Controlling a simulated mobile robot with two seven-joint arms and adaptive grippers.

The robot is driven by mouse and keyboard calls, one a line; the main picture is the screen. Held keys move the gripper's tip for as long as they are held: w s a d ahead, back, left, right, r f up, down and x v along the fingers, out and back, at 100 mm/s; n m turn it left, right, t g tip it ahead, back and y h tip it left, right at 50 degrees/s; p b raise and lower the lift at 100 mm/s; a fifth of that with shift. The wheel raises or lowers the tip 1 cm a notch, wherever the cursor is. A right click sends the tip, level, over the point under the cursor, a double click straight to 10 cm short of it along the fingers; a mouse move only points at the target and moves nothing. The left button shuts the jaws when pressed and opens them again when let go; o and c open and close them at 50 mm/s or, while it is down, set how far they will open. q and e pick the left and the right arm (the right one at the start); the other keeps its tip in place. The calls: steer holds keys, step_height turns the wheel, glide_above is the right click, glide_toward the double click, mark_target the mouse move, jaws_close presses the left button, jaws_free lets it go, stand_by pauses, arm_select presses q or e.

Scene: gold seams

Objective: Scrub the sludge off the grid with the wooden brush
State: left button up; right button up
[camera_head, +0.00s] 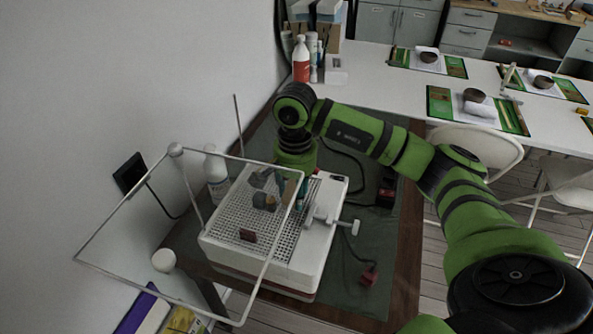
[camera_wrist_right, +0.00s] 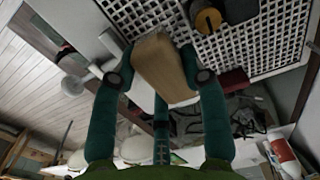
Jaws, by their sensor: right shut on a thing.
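The white machine (camera_head: 318,245) has a perforated grid top (camera_head: 225,222). The grid also shows in the right wrist view (camera_wrist_right: 265,45). My right gripper (camera_head: 299,192) reaches down over the far right part of the grid. In the right wrist view its teal fingers (camera_wrist_right: 160,74) are shut on a light wooden block, the wooden brush (camera_wrist_right: 158,58). The brush's far end is close to the grid; I cannot tell whether it touches. I cannot make out sludge as such. My left gripper is not in view.
A dark red-brown block (camera_head: 247,235) and grey pieces (camera_head: 262,180) sit on the grid. A white bottle (camera_head: 215,172) stands behind left. A clamp-like white fitting (camera_head: 330,219) projects at right.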

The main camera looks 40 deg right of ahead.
steer(key=shift+d+r+p, duration=0.15)
steer(key=shift+r+p, duration=0.25)
steer(key=shift+r, duration=0.55)
steer(key=shift+r+p, duration=0.45)
steer(key=shift+r, duration=0.4)
steer(key=shift+r+p, duration=0.4)
steer(key=shift+r, duration=0.3)
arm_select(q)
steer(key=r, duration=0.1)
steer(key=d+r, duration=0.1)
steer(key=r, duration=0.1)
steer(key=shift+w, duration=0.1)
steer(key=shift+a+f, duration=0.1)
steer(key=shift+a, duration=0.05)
